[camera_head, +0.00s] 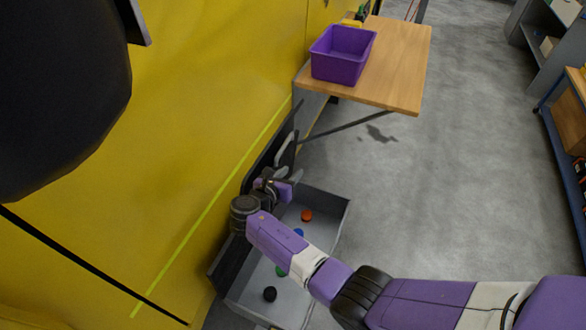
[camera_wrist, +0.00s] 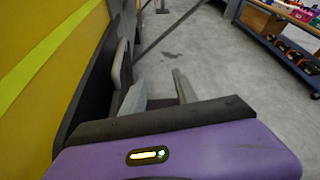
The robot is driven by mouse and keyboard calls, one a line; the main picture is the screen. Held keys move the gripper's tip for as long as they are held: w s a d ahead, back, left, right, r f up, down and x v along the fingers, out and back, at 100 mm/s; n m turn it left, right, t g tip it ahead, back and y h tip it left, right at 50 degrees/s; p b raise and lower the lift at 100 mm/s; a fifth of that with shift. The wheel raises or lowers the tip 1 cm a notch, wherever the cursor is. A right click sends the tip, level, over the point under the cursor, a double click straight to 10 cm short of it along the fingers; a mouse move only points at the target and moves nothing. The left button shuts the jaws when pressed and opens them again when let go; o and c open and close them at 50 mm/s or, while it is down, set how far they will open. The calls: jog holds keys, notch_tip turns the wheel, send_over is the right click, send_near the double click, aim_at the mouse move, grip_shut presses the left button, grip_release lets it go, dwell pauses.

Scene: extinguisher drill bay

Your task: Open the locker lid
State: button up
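The locker is a grey open-topped box (camera_head: 335,222) low beside the yellow wall. Its dark lid (camera_head: 225,262) stands raised along the wall side, and the box interior shows. The lid (camera_wrist: 88,100) also fills the left of the wrist view. A light grey handle (camera_head: 287,147) is on the lid; it also shows in the wrist view (camera_wrist: 121,64). My gripper (camera_head: 289,172) is at the lid's far part, just short of the handle. In the wrist view its fingers (camera_wrist: 160,89) are apart with nothing between them. The left finger is close beside the handle; contact cannot be told.
A wooden wall table (camera_head: 400,70) with a purple bin (camera_head: 335,70) is beyond. Grey floor (camera_head: 460,180) is clear to the right.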

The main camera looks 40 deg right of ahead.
jog(key=shift+p+v, duration=0.55)
jog(key=shift+v, duration=0.45)
jog(key=shift+r+p, duration=0.1)
jog(key=shift+p, duration=0.2)
jog(key=shift+c, duration=0.5)
